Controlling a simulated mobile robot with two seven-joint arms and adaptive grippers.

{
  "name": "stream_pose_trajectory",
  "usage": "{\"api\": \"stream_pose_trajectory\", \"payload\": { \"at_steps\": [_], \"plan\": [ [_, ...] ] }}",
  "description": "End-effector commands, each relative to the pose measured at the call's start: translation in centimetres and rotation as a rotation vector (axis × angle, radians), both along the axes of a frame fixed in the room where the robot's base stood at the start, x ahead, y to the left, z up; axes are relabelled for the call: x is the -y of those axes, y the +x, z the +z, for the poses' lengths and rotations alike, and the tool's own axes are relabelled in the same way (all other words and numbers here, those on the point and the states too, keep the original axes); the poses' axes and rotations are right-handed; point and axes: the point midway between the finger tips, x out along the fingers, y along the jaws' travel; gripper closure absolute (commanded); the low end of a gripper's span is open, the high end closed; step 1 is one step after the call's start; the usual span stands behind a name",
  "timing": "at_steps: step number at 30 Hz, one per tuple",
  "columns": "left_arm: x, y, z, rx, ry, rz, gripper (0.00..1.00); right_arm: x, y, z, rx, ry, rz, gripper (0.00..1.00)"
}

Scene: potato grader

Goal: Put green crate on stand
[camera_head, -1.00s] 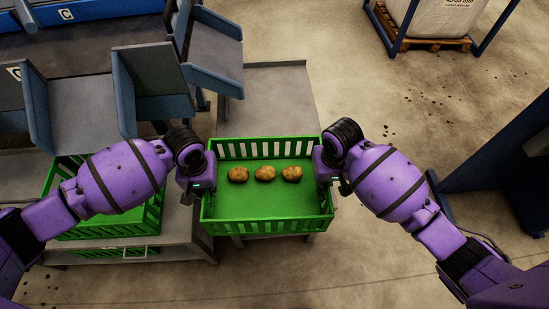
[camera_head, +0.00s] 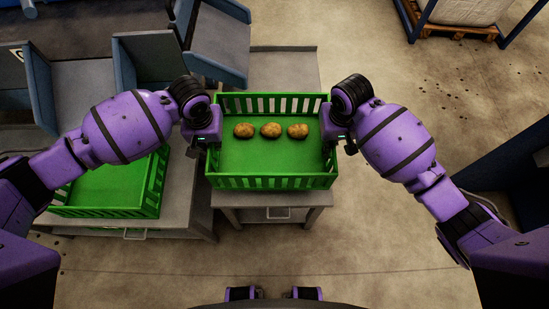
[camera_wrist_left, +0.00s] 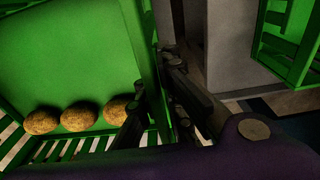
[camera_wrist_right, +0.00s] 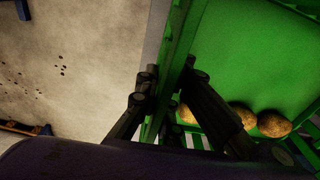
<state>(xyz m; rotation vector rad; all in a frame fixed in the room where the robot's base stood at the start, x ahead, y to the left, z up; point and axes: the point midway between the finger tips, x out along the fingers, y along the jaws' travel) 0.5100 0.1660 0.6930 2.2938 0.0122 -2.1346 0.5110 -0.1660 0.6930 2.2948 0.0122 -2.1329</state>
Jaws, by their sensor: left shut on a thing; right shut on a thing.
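The green crate (camera_head: 272,182) with three potatoes in a row, the middle potato (camera_head: 270,130) among them, is in the centre of the head view. My left gripper (camera_head: 211,140) is shut on its left wall, and my right gripper (camera_head: 328,135) is shut on its right wall. In the left wrist view the fingers (camera_wrist_left: 155,105) straddle the crate wall; the right wrist view shows the same for the other fingers (camera_wrist_right: 165,100). The grey stand (camera_head: 285,68) shows behind the crate and in front of it. I cannot tell whether the crate touches the stand.
A second green crate (camera_head: 150,195) stands on a grey table (camera_head: 192,200) at the left, partly behind my left arm. Grey and blue chutes (camera_head: 220,45) are at the back left. A dark blue structure (camera_head: 510,160) stands at the right. Open floor (camera_head: 400,60) lies at the back right.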

Motion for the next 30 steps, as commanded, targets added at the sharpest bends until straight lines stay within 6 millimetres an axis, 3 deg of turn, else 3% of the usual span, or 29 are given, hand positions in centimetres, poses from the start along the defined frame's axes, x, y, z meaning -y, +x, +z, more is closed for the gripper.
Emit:
{"api": "stream_pose_trajectory", "payload": {
  "at_steps": [11, 30],
  "plan": [
    [-0.1, 0.3, -0.5, 0.005, -0.002, 0.009, 1.0, -0.1, -0.6, -1.0, -0.016, -0.001, 0.008, 1.0],
    [-0.1, -1.8, -6.5, -0.048, -0.001, 0.009, 1.0, -0.1, -2.7, -6.9, -0.069, 0.0, 0.008, 1.0]
  ]
}}
